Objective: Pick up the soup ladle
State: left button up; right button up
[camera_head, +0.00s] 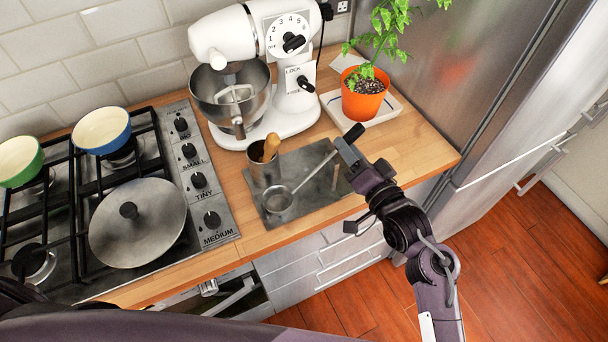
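The soup ladle (308,176) lies on a dark grey board (295,211) on the wooden counter, its round bowl towards the lower left. Its thin metal handle slants up and right to what looks like a black grip end. My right gripper (343,153) is at the upper part of the handle, its fingers overlapping it in the view. The picture is too small to show whether the fingers are closed on the handle or only beside it. My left gripper is not in view.
A metal utensil pot (263,166) with wooden handles stands left of the ladle. A white stand mixer (267,75) and an orange plant pot (365,101) are behind. A gas hob (213,180) with pans is at left, a steel fridge (477,75) at right.

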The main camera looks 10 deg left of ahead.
jog(key=p+x, duration=0.1)
jog(key=x, duration=0.3)
jog(key=shift+w+a+f, duration=0.1)
jog(key=shift+w, duration=0.05)
grip_shut()
